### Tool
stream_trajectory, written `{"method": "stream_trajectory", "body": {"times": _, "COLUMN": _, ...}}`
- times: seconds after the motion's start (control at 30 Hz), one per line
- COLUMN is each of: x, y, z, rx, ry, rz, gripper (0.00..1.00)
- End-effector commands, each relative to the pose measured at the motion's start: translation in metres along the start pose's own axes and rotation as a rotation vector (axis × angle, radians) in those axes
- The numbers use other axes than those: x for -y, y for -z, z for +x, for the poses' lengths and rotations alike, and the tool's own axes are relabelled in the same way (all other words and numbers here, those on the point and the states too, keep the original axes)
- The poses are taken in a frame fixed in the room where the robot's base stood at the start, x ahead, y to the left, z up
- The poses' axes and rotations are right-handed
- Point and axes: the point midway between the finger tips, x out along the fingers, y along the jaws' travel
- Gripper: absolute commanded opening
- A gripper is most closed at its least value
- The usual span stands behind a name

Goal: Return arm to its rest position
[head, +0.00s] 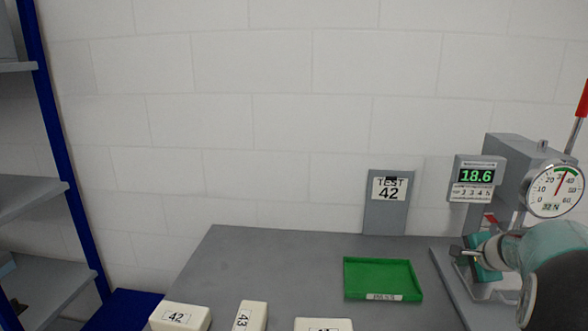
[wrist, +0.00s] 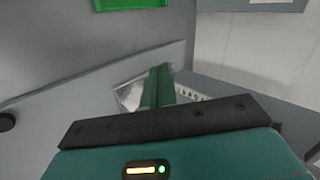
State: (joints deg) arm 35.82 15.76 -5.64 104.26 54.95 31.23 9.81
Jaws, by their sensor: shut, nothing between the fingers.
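My gripper (wrist: 160,82) is shut and empty in the wrist view; its two green fingers lie together. In the head view my arm reaches in from the right edge, in front of the press's lower part. The press (head: 510,165) stands at the right of the bench, with a red-handled lever (head: 582,100) pointing up. Its round dial gauge (head: 554,190) shows beside a digital display reading 18.6 (head: 477,177). My arm hides part of the press base, so I cannot tell whether anything lies there.
Pale blocks stand at the bench's front edge: one marked 42 (head: 180,317), one marked 43 (head: 251,316), and one cut off (head: 322,325). A green tray (head: 382,277) looks empty. A TEST 42 sign (head: 387,203) stands behind. Blue-framed shelves (head: 60,150) are at left.

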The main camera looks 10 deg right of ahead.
Motion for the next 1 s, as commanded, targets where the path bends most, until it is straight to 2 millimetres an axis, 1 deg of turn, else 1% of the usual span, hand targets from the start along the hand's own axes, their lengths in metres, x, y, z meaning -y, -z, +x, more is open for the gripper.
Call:
{"method": "stream_trajectory", "body": {"times": 0.03, "x": 0.010, "y": -0.030, "z": -0.014, "rx": 0.032, "ry": 0.000, "rz": -0.075, "gripper": 0.00}}
{"method": "stream_trajectory", "body": {"times": 0.07, "x": 0.014, "y": -0.048, "z": -0.022, "rx": 0.052, "ry": -0.004, "rz": -0.124, "gripper": 0.00}}
{"method": "stream_trajectory", "body": {"times": 0.1, "x": 0.017, "y": -0.072, "z": -0.034, "rx": 0.079, "ry": -0.011, "rz": -0.191, "gripper": 0.00}}
{"method": "stream_trajectory", "body": {"times": 0.17, "x": 0.018, "y": -0.106, "z": -0.051, "rx": 0.117, "ry": -0.022, "rz": -0.293, "gripper": 0.00}}
{"method": "stream_trajectory", "body": {"times": 0.2, "x": 0.016, "y": -0.128, "z": -0.062, "rx": 0.141, "ry": -0.029, "rz": -0.360, "gripper": 0.00}}
{"method": "stream_trajectory", "body": {"times": 0.23, "x": 0.015, "y": -0.143, "z": -0.071, "rx": 0.157, "ry": -0.034, "rz": -0.411, "gripper": 0.00}}
{"method": "stream_trajectory", "body": {"times": 0.3, "x": 0.008, "y": -0.179, "z": -0.093, "rx": 0.195, "ry": -0.047, "rz": -0.531, "gripper": 0.00}}
{"method": "stream_trajectory", "body": {"times": 0.37, "x": 0.000, "y": -0.205, "z": -0.111, "rx": 0.223, "ry": -0.057, "rz": -0.632, "gripper": 0.00}}
{"method": "stream_trajectory", "body": {"times": 0.4, "x": -0.007, "y": -0.222, "z": -0.123, "rx": 0.241, "ry": -0.065, "rz": -0.699, "gripper": 0.00}}
{"method": "stream_trajectory", "body": {"times": 0.47, "x": -0.019, "y": -0.245, "z": -0.141, "rx": 0.264, "ry": -0.075, "rz": -0.801, "gripper": 0.00}}
{"method": "stream_trajectory", "body": {"times": 0.5, "x": -0.028, "y": -0.259, "z": -0.153, "rx": 0.278, "ry": -0.082, "rz": -0.869, "gripper": 0.00}}
{"method": "stream_trajectory", "body": {"times": 0.57, "x": -0.043, "y": -0.277, "z": -0.170, "rx": 0.294, "ry": -0.093, "rz": -0.970, "gripper": 0.00}}
{"method": "stream_trajectory", "body": {"times": 0.6, "x": -0.054, "y": -0.288, "z": -0.180, "rx": 0.304, "ry": -0.102, "rz": -1.038, "gripper": 0.00}}
{"method": "stream_trajectory", "body": {"times": 0.67, "x": -0.071, "y": -0.302, "z": -0.196, "rx": 0.314, "ry": -0.112, "rz": -1.139, "gripper": 0.00}}
{"method": "stream_trajectory", "body": {"times": 0.73, "x": -0.092, "y": -0.314, "z": -0.213, "rx": 0.321, "ry": -0.126, "rz": -1.254, "gripper": 0.00}}
{"method": "stream_trajectory", "body": {"times": 0.8, "x": -0.111, "y": -0.322, "z": -0.227, "rx": 0.321, "ry": -0.138, "rz": -1.359, "gripper": 0.00}}
{"method": "stream_trajectory", "body": {"times": 0.9, "x": -0.133, "y": -0.328, "z": -0.240, "rx": 0.315, "ry": -0.155, "rz": -1.476, "gripper": 0.00}}
{"method": "stream_trajectory", "body": {"times": 1.0, "x": -0.146, "y": -0.329, "z": -0.247, "rx": 0.310, "ry": -0.167, "rz": -1.542, "gripper": 0.00}}
